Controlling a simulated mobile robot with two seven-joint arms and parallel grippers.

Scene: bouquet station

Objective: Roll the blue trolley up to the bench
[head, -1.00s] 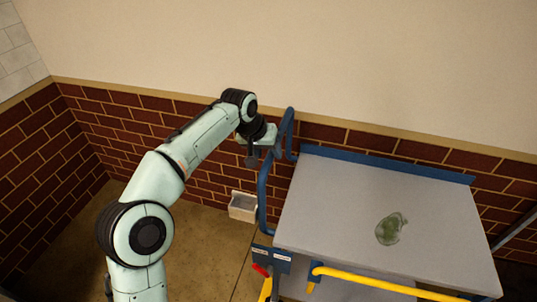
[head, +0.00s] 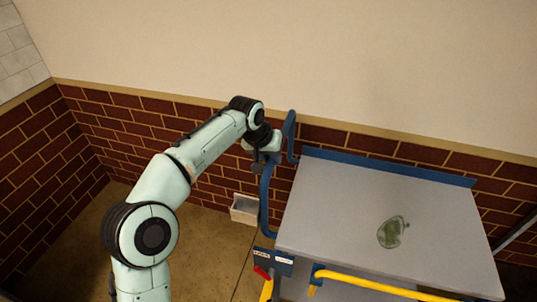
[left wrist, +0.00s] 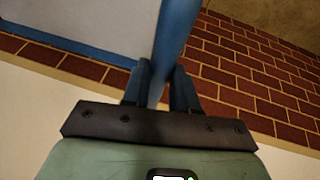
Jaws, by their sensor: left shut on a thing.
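The blue trolley has a pale grey top (head: 350,200), a blue rim at its back edge and a blue tubular push handle (head: 265,200) on its left side. My left gripper (head: 272,158) is at the upper part of this handle. In the left wrist view, the fingers of my left gripper (left wrist: 160,90) are on either side of the blue handle bar (left wrist: 176,30), shut on it. The bench cannot be made out for sure. My right gripper is not in view.
A green, glassy object (head: 392,232) lies on the trolley top. A yellow rail (head: 375,283) crosses its front edge, near a small labelled panel (head: 273,258) with a red lever. A small pale box (head: 244,208) is left of the handle. Brick wall (head: 60,140) stands behind; floor is bare at left.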

